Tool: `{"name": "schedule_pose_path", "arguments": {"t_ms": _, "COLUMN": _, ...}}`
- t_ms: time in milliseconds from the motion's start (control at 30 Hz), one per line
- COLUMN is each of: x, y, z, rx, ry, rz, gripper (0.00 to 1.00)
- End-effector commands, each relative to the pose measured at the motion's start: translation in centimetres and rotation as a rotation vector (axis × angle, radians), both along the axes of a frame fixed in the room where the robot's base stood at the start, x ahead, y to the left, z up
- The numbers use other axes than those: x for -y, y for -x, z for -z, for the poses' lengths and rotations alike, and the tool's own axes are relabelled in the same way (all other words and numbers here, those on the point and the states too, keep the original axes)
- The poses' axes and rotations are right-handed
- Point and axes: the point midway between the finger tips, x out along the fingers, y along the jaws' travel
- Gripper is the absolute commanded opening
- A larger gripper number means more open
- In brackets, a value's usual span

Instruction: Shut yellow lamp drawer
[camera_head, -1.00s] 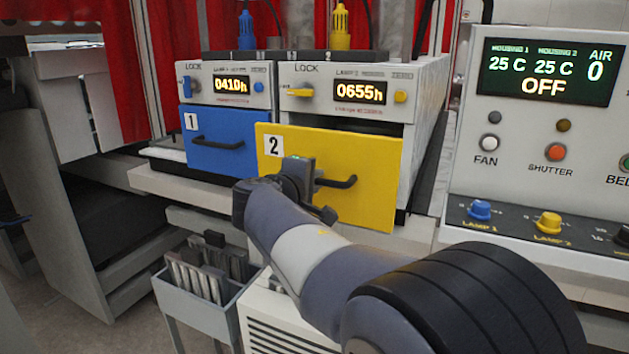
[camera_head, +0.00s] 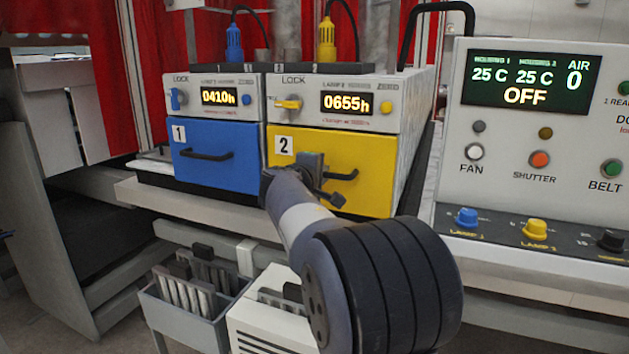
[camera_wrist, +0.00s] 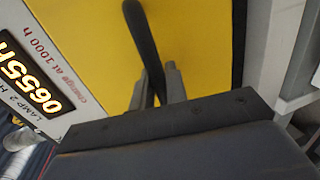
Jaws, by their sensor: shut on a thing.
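The yellow lamp drawer (camera_head: 372,160), marked 2, now sits about flush with its white housing, under the 0655h display (camera_head: 347,103). My gripper (camera_head: 325,187) is at the left part of the drawer's black handle (camera_head: 343,176). In the wrist view, the fingers of my gripper (camera_wrist: 159,88) are closed around the black handle (camera_wrist: 143,35), with the yellow front (camera_wrist: 85,35) close behind. My wrist and gripper hide the lower left of the drawer front.
The blue drawer (camera_head: 215,160), marked 1, is shut at the left. A yellow lock knob (camera_head: 288,104) sits above the yellow drawer. A control panel (camera_head: 530,140) stands at the right. A grey bin (camera_head: 190,318) with dark-topped slabs stands below.

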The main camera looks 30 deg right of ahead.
Motion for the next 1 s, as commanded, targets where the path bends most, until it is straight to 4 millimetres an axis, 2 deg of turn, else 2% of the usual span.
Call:
{"name": "schedule_pose_path", "arguments": {"t_ms": 267, "x": 0.2, "y": -0.2, "z": -0.3, "rx": 0.003, "ry": 0.005, "rz": -0.003, "gripper": 0.00}}
{"name": "schedule_pose_path", "arguments": {"t_ms": 300, "x": 0.2, "y": -0.2, "z": -0.3, "rx": 0.003, "ry": 0.005, "rz": -0.003, "gripper": 0.15}}
{"name": "schedule_pose_path", "arguments": {"t_ms": 533, "x": 0.2, "y": -0.1, "z": -0.2, "rx": 0.003, "ry": 0.004, "rz": -0.002, "gripper": 0.33}}
{"name": "schedule_pose_path", "arguments": {"t_ms": 833, "x": -0.2, "y": 0.1, "z": -0.3, "rx": 0.004, "ry": 0.004, "rz": -0.003, "gripper": 0.33}}
{"name": "schedule_pose_path", "arguments": {"t_ms": 1000, "x": -2.1, "y": 1.6, "z": -0.7, "rx": 0.005, "ry": 0.004, "rz": -0.005, "gripper": 0.33}}
